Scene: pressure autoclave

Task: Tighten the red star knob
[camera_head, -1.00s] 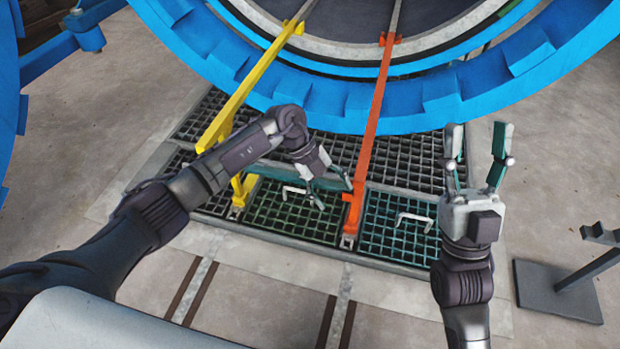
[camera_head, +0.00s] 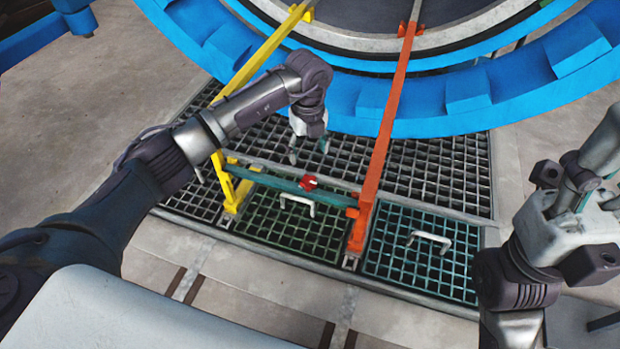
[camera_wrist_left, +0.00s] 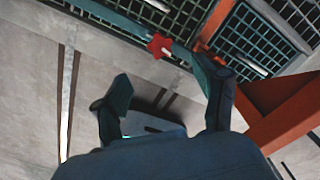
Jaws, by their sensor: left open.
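The red star knob (camera_head: 309,182) sits on a teal crossbar (camera_head: 272,180) between a yellow rail and an orange rail. It also shows in the left wrist view (camera_wrist_left: 159,45), beyond the fingertips and near the top. My left gripper (camera_head: 308,151) is open and empty, pointing down just behind the knob in the head view, with no contact visible. In the left wrist view its two fingers (camera_wrist_left: 166,88) stand wide apart with only floor and bar behind them. My right arm's end (camera_head: 550,235) is at the right edge; no fingers can be made out.
The yellow rail (camera_head: 262,55) and orange rail (camera_head: 386,125) run up to the large blue ring (camera_head: 460,95). Dark floor gratings with white handles (camera_head: 297,203) lie under the crossbar. The orange rail stands close to the right of my left gripper. Concrete floor is clear in front.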

